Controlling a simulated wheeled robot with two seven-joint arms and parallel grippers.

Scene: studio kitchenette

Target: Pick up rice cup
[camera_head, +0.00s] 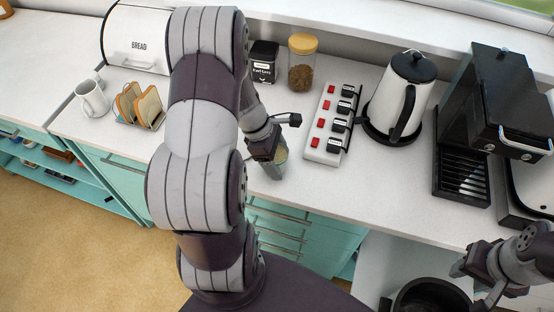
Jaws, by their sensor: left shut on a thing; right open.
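The rice cup (276,170) is a small clear cup with pale contents near the front edge of the white counter. My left gripper (272,152) is shut on its upper part. The gripper and wrist hide part of the cup. I cannot tell whether its base touches the counter. My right gripper (484,287) is at the lower right, open, beside a dark pot and away from the cup.
A power strip (326,130) with red switches lies right of the cup, then a white kettle (402,92) and a black coffee machine (512,95). A jar (301,70) and black tin (263,62) stand behind. The dark pot (430,298) is low at front right.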

